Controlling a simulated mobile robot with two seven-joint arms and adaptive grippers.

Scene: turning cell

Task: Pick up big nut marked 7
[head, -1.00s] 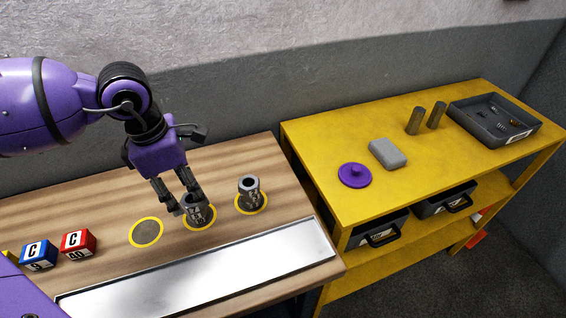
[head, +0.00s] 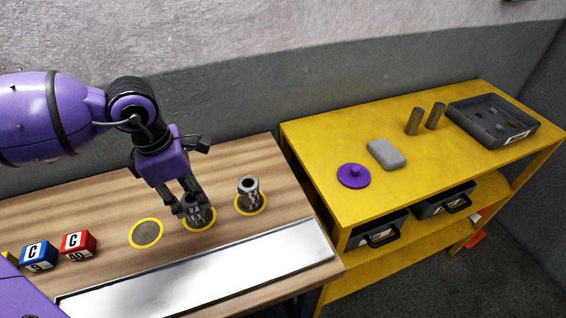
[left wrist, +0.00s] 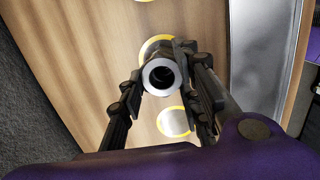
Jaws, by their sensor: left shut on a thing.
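A grey big nut (head: 196,216) stands upright on the middle yellow-ringed spot of the wooden bench. Its markings are too small to read surely. My left gripper (head: 188,207) is around it from above, shut on it. In the left wrist view, the nut's round open top (left wrist: 162,76) shows between the two fingers. A second, similar nut (head: 249,196) stands on the right ringed spot, apart from the gripper. The left ringed spot (head: 146,233) is bare. My right gripper is not in view.
A blue block (head: 39,257) and a red block (head: 78,246) marked C stand at the left. A metal strip (head: 210,271) runs along the bench front. A yellow shelf unit (head: 310,143) at the right bears a purple lid (head: 353,176), grey block (head: 386,154), two cylinders and a dark tray (head: 530,138).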

